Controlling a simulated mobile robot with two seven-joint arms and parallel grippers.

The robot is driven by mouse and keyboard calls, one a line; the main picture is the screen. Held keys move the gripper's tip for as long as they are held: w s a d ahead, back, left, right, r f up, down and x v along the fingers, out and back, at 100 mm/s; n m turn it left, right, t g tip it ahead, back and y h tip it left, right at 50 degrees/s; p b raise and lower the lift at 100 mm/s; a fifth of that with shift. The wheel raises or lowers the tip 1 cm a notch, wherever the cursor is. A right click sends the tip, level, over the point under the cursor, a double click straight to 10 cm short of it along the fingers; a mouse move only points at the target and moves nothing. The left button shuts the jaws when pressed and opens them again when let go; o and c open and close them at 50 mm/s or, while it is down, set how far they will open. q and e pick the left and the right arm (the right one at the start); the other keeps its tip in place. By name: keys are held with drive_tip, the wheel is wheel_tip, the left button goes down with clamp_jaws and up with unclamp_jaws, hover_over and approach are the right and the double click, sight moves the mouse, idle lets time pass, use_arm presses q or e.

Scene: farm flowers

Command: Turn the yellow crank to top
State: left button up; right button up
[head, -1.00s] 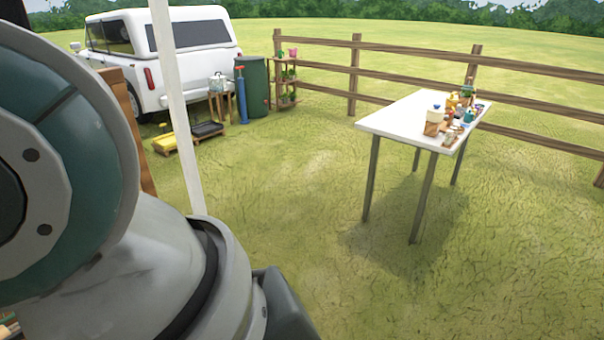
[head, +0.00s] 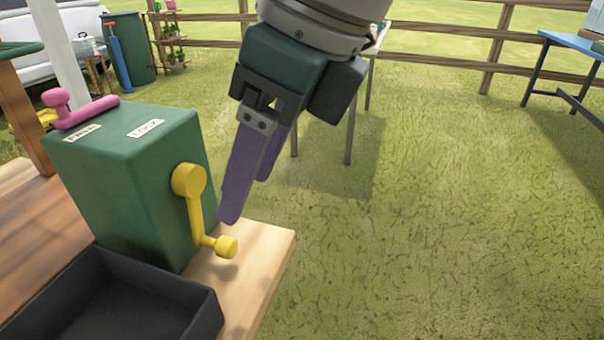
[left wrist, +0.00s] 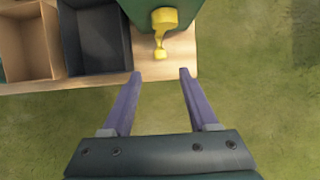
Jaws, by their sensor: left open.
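The yellow crank (head: 194,208) is on the right side of a green box (head: 128,178). Its arm hangs down from the hub, with the knob (head: 226,246) at the bottom. My left gripper (head: 245,200) is open and empty, with purple fingers pointing down, just right of the crank and above the knob in the head view. In the left wrist view the crank (left wrist: 161,30) lies ahead of and between the open fingers (left wrist: 157,75), apart from them. My right gripper is not in view.
A pink lever (head: 82,110) lies on the box's top beside two labels. A black tray (head: 110,300) stands in front of the box on the wooden table (head: 262,262).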

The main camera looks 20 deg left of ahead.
sight(229, 242)
use_arm(q)
drive_tip(key=b+x, duration=0.3)
drive_tip(key=x, duration=0.6)
drive_tip(key=shift+s+d+f, duration=0.1)
drive_tip(key=shift+c, duration=0.2)
clamp_jaws()
idle(0.9)
